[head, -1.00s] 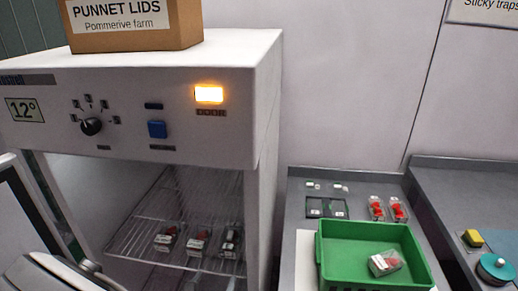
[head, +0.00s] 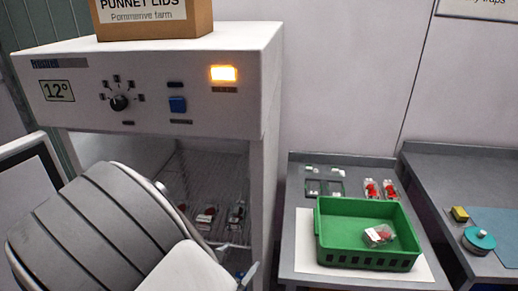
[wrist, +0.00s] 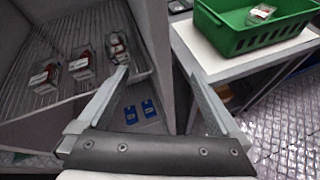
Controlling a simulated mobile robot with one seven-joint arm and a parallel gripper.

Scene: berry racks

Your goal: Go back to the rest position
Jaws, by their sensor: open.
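My gripper (wrist: 152,72) is open and empty in the wrist view, its two fingers spread wide. It is outside the white cabinet (head: 200,105), near its front right edge. In the head view my arm covers the lower left, and the gripper is mostly hidden behind it. Inside the cabinet, punnets of red berries (wrist: 80,67) stand on a wire rack (wrist: 60,103). Another punnet (wrist: 117,47) stands at the rack's right, close to the left fingertip but apparently apart from it.
A green crate (head: 365,256) holding one punnet (head: 378,236) stands on a grey bench right of the cabinet. Two berry punnets (head: 380,189) stand behind it. A cardboard box (head: 155,20) sits on the cabinet. Blue packs (wrist: 140,111) lie below the rack. Floor (wrist: 285,120) shows at right.

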